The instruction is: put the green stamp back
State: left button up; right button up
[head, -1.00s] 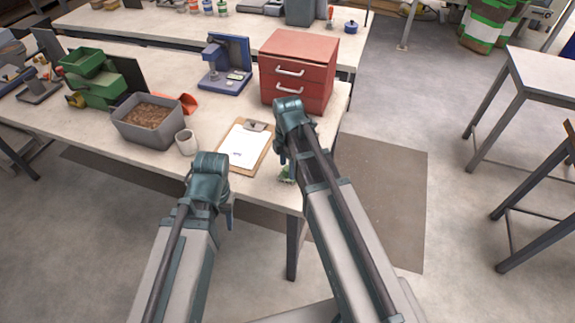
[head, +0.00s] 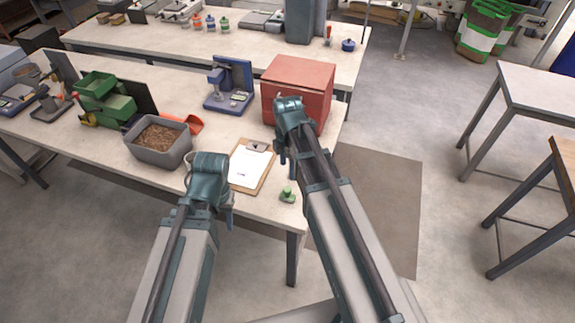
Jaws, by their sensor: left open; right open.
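The green stamp (head: 288,194) stands on the worktable near its front right corner, to the right of a clipboard with white paper (head: 250,165). It shows clear of both arms. My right gripper (head: 283,158) is open, behind the stamp in the picture and in front of the red cabinet. My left gripper (head: 229,220) is open at the table's front edge, left of the stamp. The fingers of both grippers are small and partly hidden by my wrists. Nothing shows in either gripper.
A red cabinet (head: 300,82) stands at the table's back right. A grey bin of brown pellets (head: 159,141), a red-orange scoop (head: 194,123), a blue device (head: 231,84) and green bins (head: 105,99) stand leftward. A second table behind holds small coloured items, including a green one (head: 224,22).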

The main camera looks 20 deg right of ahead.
pick_arm(q)
jog(key=shift+r, duration=0.4)
pick_arm(e)
jog(key=shift+r, duration=0.4)
jog(key=shift+s, duration=0.1)
jog(key=s+a+m+h, duration=0.1)
jog(key=s+a+m, duration=0.9)
jog(key=s+m, duration=0.4)
jog(key=shift+a+m, duration=0.25)
jog(key=shift+m, duration=0.95)
pick_arm(q)
jog(key=shift+f, duration=0.1)
pick_arm(e)
jog(key=shift+s, duration=0.1)
pick_arm(q)
notch_tip(320, 180, down, 5)
jog(key=b, duration=0.4)
jog(key=shift+r+b, duration=0.2)
jog(key=shift+b, duration=0.1)
pick_arm(e)
notch_tip(320, 180, down, 5)
jog(key=shift+r, duration=0.15)
